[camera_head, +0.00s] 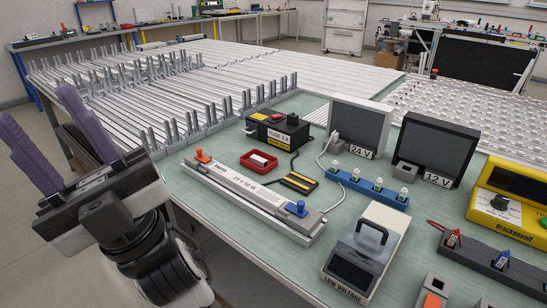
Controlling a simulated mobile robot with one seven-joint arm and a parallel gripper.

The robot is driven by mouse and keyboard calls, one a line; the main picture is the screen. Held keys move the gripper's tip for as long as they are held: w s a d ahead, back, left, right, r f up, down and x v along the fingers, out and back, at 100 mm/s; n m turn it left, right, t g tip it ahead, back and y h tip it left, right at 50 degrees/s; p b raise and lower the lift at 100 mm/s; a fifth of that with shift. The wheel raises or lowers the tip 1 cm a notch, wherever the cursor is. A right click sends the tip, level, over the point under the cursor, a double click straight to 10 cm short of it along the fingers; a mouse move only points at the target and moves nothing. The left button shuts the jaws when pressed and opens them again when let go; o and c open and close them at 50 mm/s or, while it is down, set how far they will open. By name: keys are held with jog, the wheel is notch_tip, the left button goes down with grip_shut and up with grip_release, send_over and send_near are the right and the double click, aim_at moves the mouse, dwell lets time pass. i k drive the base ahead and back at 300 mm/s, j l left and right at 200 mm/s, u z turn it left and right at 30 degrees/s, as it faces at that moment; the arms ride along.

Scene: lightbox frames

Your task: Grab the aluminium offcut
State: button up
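My gripper (36,104) is at the left, raised off the table's left edge, with two purple-grey fingers pointing up. The fingers are apart with nothing between them. I cannot surely tell which piece is the aluminium offcut. A small pale piece (259,161) lies in a red tray (248,167) on the green tabletop, but its material is unclear. A long silvery profile marked 24 V 50 W (255,196) lies in front of the tray, with an orange knob at its left end and a blue one at its right. My gripper is well left of both.
A black power box (277,133) stands behind the tray, with a yellow-striped block (299,183) to the tray's right. Metal racks (140,95) fill the back left.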

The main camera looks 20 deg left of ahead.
aim_at(255, 160)
jog(key=j+z, duration=0.35)
jog(key=j, duration=0.7)
jog(key=k+j+z, duration=0.1)
jog(key=j, duration=0.4)
jog(key=k+j, duration=0.1)
jog(key=j, duration=1.05)
jog(key=k+j, duration=0.15)
jog(key=j, duration=0.4)
jog(key=j+z, duration=0.1)
jog(key=j, duration=0.5)
jog(key=i, duration=0.95)
